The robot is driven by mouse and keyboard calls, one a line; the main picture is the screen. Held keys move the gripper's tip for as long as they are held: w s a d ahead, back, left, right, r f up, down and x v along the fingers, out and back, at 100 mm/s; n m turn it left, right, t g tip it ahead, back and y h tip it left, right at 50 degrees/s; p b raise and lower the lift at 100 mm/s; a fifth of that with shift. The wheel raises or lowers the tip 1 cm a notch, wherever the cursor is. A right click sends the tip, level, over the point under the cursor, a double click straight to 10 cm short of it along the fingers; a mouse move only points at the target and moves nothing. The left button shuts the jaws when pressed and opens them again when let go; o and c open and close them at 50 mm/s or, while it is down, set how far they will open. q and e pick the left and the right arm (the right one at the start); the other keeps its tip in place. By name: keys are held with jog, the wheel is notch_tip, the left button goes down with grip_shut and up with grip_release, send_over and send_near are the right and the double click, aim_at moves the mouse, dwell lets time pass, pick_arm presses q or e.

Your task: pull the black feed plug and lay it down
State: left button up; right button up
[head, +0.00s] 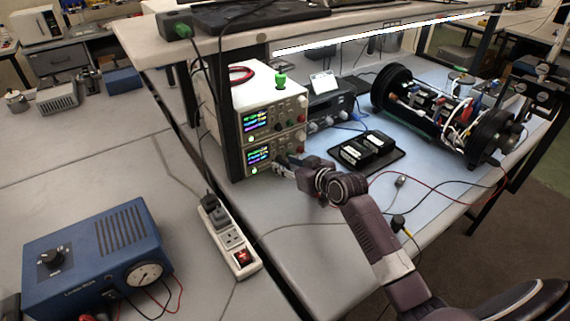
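My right gripper (283,163) reaches in from the lower right to the front of the lower power supply (258,157). Its fingers are at the lower right of that panel, by the terminals. They are small and dark here, and I cannot tell whether they are open or shut. The black feed plug cannot be made out apart from the fingers; the gripper covers that part of the panel. A red lead and a black lead run across the blue mat (345,205) towards the open cylinder (440,110). My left gripper is not in view.
A black tray (393,161) with dark battery packs lies right of the gripper. A second power supply (263,112) sits on top. A white power strip (228,238) and a blue meter box (95,262) are at left. The mat's front part is mostly clear apart from leads.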

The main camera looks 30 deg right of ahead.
grip_shut()
dwell(0.3)
jog(key=shift+s, duration=0.1)
jog(key=shift+s+d+p, duration=0.15)
jog(key=shift+s+p, duration=0.25)
jog(key=shift+s, duration=0.3)
jog(key=shift+s+d+p, duration=0.1)
jog(key=shift+s+p, duration=0.25)
jog(key=shift+s, duration=0.3)
jog(key=shift+s+d+p, duration=0.2)
jog(key=shift+s+p, duration=0.4)
jog(key=shift+s, duration=0.9)
